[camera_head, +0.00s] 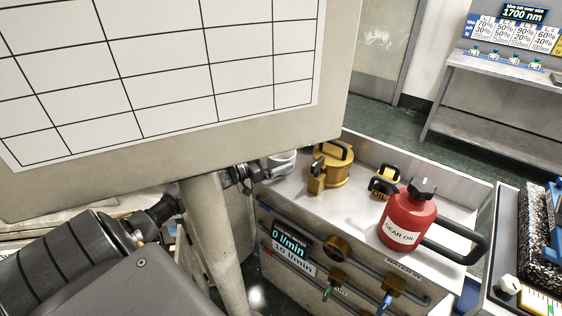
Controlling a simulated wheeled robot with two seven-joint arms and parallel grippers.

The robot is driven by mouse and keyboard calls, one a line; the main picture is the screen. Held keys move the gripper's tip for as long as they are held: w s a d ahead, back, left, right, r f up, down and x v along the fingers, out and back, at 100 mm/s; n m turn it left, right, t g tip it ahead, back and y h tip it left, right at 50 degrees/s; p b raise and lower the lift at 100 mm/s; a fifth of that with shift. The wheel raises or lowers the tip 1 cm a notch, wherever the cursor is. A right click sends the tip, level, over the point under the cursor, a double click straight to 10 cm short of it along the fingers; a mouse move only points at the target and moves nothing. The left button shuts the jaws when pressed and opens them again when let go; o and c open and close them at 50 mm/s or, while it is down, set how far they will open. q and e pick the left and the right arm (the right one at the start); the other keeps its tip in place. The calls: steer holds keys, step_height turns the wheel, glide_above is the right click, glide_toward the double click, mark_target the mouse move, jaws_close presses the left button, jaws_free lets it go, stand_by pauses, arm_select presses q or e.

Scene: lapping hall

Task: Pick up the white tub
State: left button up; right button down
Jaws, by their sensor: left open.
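A small white tub (284,158) stands at the left end of the metal bench top (352,178), only partly visible. My left gripper (268,172) is open and close to the tub, just in front of its lower left side. Whether the fingers touch the tub or lie around it I cannot tell. My left arm comes in from the lower left and passes behind a pale post. My right gripper is not in view.
A large gridded board (170,70) on a post (213,235) blocks the upper left. Valves and a flow display (288,243) line the bench front.

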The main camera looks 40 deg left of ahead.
arm_select(q)
steer(key=shift+x, duration=1.2)
steer(key=c, duration=0.9)
steer(key=shift+r, duration=0.1)
steer(key=shift+r, duration=0.2)
steer(key=v, duration=1.8)
steer(key=shift+b, duration=0.3)
